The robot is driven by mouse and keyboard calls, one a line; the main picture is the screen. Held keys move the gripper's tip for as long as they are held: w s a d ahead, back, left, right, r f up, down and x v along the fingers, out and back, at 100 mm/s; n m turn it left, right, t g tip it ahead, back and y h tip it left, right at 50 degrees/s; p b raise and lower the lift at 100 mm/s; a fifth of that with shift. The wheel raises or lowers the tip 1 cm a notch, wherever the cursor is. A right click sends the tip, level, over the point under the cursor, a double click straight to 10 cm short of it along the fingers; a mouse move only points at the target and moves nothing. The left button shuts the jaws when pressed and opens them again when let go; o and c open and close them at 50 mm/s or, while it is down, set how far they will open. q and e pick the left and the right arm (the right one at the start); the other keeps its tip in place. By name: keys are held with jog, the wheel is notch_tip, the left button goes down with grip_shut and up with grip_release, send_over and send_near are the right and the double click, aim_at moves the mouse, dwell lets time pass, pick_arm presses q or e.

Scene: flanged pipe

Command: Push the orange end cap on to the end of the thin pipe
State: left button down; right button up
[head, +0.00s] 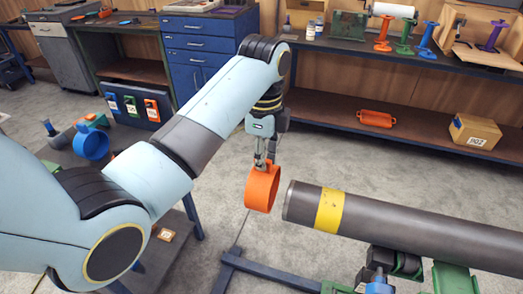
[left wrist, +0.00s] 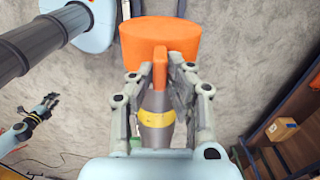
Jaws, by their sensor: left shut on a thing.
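The orange end cap (head: 262,188) hangs from my left gripper (head: 262,160) in the head view. In the left wrist view my left gripper (left wrist: 161,75) is shut on the tab of the orange cap (left wrist: 160,35). The grey pipe (head: 420,231) with a yellow band (head: 330,211) lies on a stand, its free end pointing left. The cap is just left of this end and slightly higher, with a small gap. In the left wrist view the pipe's yellow band (left wrist: 157,118) shows between the fingers. My right gripper (left wrist: 47,103) is small at the left there; its jaws are unclear.
The pipe rests on a green and blue stand (head: 385,270). A cart at left holds a blue flanged piece (head: 91,143). A back shelf carries a cardboard box (head: 475,131) and an orange part (head: 375,119). Open floor lies between.

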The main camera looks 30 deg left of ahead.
aim_at(273, 172)
pick_arm(q)
jog(key=shift+w+d+f, duration=0.1)
jog(key=shift+d+f, duration=0.1)
jog(key=shift+f, duration=0.45)
jog(key=shift+d+f, duration=0.15)
jog(key=shift+f, duration=0.45)
jog(key=shift+w+d+r, duration=0.1)
jog(key=shift+w+d, duration=0.1)
jog(key=shift+d, duration=0.55)
jog(key=shift+w+d, duration=0.2)
jog(key=shift+d, duration=0.5)
jog(key=shift+w+d, duration=0.15)
jog(key=shift+d, duration=0.5)
jog(key=shift+w+d, duration=0.1)
jog(key=shift+d, duration=0.25)
jog(key=shift+w+d, duration=0.1)
jog(key=shift+d, duration=0.3)
dwell(0.3)
jog(key=shift+w+d, duration=0.1)
jog(key=shift+d, duration=0.2)
jog(key=shift+w+d, duration=0.1)
jog(key=shift+d, duration=0.25)
dwell(0.4)
jog(key=c, duration=1.2)
grip_release()
